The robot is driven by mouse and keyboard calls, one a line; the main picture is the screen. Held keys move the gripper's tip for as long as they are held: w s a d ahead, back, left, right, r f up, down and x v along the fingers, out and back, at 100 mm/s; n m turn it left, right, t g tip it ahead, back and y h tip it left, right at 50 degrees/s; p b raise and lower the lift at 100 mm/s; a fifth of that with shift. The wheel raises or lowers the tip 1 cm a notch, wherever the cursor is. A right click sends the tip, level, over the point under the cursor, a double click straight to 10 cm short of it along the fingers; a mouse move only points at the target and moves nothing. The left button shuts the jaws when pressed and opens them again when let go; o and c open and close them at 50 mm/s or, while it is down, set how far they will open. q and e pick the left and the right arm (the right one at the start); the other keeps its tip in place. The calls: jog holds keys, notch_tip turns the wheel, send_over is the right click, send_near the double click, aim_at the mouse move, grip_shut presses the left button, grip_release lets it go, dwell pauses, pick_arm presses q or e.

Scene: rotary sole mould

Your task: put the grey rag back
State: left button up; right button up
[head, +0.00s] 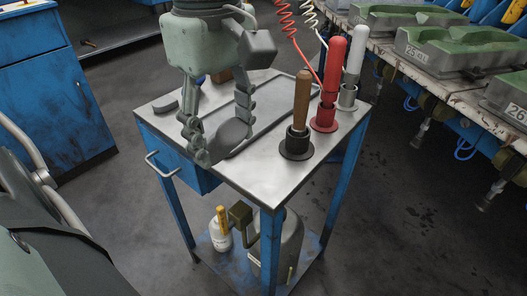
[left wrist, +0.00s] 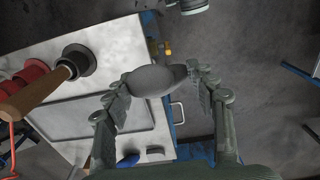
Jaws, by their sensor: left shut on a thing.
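The grey rag (head: 232,134) is a dark, rounded bundle between the fingers of my left gripper (head: 220,132). In the left wrist view the rag (left wrist: 152,80) sits between both fingertips, and the gripper (left wrist: 158,88) is shut on it. The gripper points down over the front left part of the metal-topped cart (head: 265,183), near a shallow rectangular tray (head: 284,98). I cannot tell whether the rag touches the top. In the wrist view it overlaps the cart's edge. My right gripper is not in view.
A wooden-handled tool (head: 302,101), a red one (head: 332,80) and a white one (head: 354,60) stand upright in holders along the cart's right side. A dark curved piece (head: 166,104) lies at the left. A bench with moulds (head: 455,52) is at the right.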

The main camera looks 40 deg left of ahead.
pick_arm(q)
jog(key=w+f, duration=0.1)
jog(key=w, duration=0.1)
jog(key=w+f, duration=0.1)
jog(key=w, duration=0.1)
jog(key=w+f, duration=0.2)
jog(key=shift+w+d, duration=0.2)
jog(key=shift+d, duration=0.2)
jog(key=shift+w+f, duration=0.1)
jog(key=shift+w, duration=0.15)
jog(key=shift+w+f, duration=0.1)
jog(key=shift+f, duration=0.25)
notch_tip(320, 180, down, 3)
jog(key=shift+f, duration=0.1)
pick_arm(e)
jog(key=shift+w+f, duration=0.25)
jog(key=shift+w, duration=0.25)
pick_arm(q)
jog(key=shift+f, duration=0.15)
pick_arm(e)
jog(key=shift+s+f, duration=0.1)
pick_arm(q)
jog(key=o, duration=1.2)
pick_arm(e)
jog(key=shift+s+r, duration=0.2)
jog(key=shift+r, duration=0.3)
